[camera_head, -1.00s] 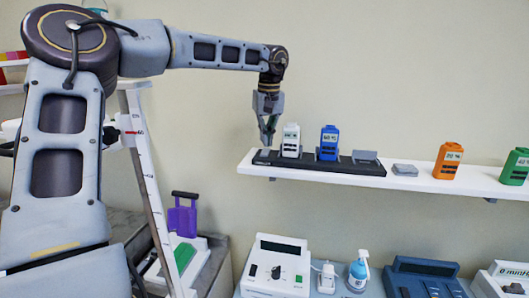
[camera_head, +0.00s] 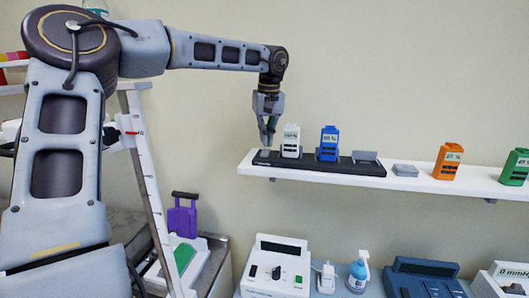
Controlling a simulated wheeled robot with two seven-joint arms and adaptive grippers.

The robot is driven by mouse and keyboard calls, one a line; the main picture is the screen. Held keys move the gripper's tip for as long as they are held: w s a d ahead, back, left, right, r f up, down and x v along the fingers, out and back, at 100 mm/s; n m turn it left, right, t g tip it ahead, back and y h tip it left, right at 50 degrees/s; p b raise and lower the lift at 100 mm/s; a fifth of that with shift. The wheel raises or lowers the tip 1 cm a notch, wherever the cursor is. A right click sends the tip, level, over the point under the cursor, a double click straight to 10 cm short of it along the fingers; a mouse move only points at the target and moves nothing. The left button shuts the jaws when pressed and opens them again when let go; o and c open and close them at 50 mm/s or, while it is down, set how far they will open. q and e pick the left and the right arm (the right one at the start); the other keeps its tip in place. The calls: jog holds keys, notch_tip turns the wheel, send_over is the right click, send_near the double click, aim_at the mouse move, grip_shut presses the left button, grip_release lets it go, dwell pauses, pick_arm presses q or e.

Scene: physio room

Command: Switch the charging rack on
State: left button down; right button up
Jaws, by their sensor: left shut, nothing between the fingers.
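The black charging rack (camera_head: 310,164) lies on the left part of a white wall shelf. A white device (camera_head: 291,141) and a blue device (camera_head: 329,143) stand upright in it, both with small displays. A grey sloped piece (camera_head: 364,156) sits at the rack's right end. My left gripper (camera_head: 268,143) is shut and empty, pointing down at the rack's left end, just left of the white device. Its fingertips are at or just above the rack; I cannot tell whether they touch. Any switch there is hidden or too small to see. My right gripper is not in view.
The white shelf (camera_head: 415,184) also carries a small grey block (camera_head: 405,171), an orange device (camera_head: 447,162) and a green device (camera_head: 515,167). Below stand a white console (camera_head: 277,262), a blue-labelled pump bottle (camera_head: 359,271) and a blue console (camera_head: 425,276). The wall above is clear.

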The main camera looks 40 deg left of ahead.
aim_at(266, 150)
pick_arm(q)
jog(key=shift+f, duration=0.25)
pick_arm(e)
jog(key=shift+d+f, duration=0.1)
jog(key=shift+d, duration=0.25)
pick_arm(q)
jog(key=shift+f, duration=0.4)
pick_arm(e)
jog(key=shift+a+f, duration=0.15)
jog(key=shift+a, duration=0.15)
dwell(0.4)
pick_arm(q)
jog(key=shift+f+b, duration=0.45)
jog(key=shift+f, duration=0.05)
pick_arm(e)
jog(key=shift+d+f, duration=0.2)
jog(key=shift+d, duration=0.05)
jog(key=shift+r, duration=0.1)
pick_arm(q)
jog(key=shift+r+p, duration=1.1)
jog(key=shift+r, duration=2.4)
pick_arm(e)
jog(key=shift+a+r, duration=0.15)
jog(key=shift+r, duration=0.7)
